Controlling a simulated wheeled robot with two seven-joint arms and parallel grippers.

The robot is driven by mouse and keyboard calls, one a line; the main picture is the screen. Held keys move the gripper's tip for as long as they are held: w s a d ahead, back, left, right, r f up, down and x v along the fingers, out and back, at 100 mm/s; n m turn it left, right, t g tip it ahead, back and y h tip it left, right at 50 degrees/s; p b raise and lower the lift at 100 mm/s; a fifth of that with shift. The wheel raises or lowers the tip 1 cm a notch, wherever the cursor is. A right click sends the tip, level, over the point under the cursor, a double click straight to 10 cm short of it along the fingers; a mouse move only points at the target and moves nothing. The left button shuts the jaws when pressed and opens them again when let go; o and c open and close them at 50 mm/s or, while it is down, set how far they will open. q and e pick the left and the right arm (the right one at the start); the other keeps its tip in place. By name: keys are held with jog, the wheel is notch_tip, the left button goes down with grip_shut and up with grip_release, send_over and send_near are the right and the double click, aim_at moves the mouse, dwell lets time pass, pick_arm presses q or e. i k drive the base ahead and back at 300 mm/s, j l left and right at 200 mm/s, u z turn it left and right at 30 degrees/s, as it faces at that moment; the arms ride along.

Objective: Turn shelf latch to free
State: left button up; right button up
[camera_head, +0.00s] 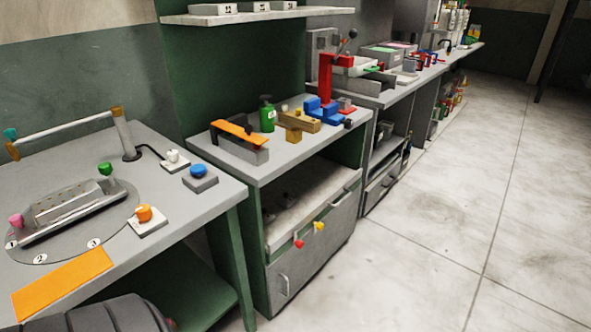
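The middle bench cabinet has an open bay with a pale shelf (312,205) inside. At the shelf's front edge are a red knob (299,243) and a yellow knob (319,227) on small stems. Either may belong to the shelf latch; I cannot tell which, and its turned position is too small to read. Neither of my grippers is in view, and nothing is touching the knobs.
The left bench holds a round plate (27,248), an orange strip (62,283), and orange (144,212) and blue (198,170) buttons. The floor (440,220) at right is clear.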

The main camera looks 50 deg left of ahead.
aim_at(299, 245)
jog(key=i+l+u, duration=0.1)
jog(key=i+u, duration=0.15)
jog(key=u, duration=0.2)
jog(key=i+l+u, duration=0.15)
jog(key=u, duration=0.3)
jog(key=i+l+u, duration=0.25)
jog(key=u, duration=0.2)
jog(key=i+l+u, duration=0.1)
jog(key=l+u, duration=0.2)
jog(key=u, duration=0.15)
